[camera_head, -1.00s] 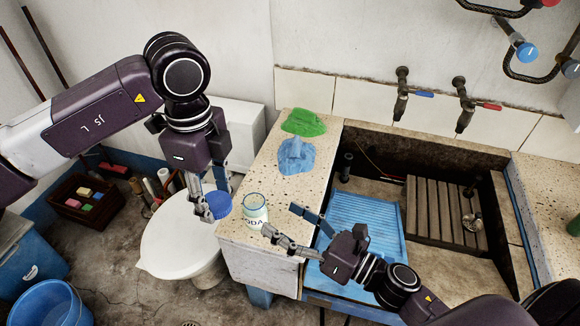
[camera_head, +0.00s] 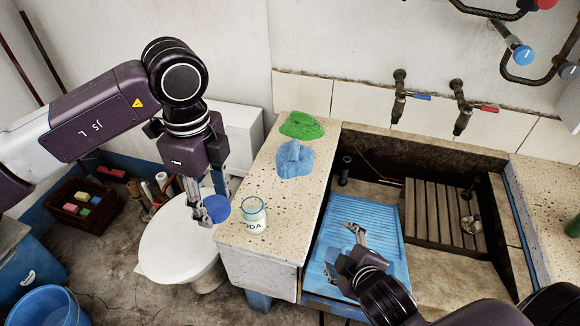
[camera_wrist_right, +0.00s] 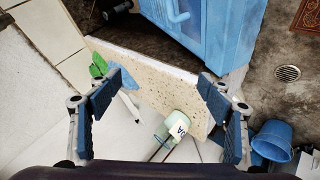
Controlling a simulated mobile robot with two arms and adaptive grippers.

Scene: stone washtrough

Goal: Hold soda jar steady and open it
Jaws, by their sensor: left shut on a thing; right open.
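The soda jar (camera_head: 253,217) is clear glass with pale contents and a label of which "ODA" shows. It stands upright and uncapped near the left edge of the stone counter (camera_head: 290,200). It also shows in the right wrist view (camera_wrist_right: 177,126). My left gripper (camera_head: 208,206) is shut on the blue lid (camera_head: 218,208), just left of the jar and apart from it, past the counter edge. My right gripper (camera_head: 345,248) is open and empty above the blue washboard, clear of the jar; its spread fingers also show in the right wrist view (camera_wrist_right: 160,85).
A green cloth (camera_head: 302,125) and a blue cloth (camera_head: 294,159) lie on the counter behind the jar. The blue washboard (camera_head: 375,215) lies in the stone trough. Taps (camera_head: 400,97) are on the wall. A white toilet (camera_head: 180,245) is below the left gripper.

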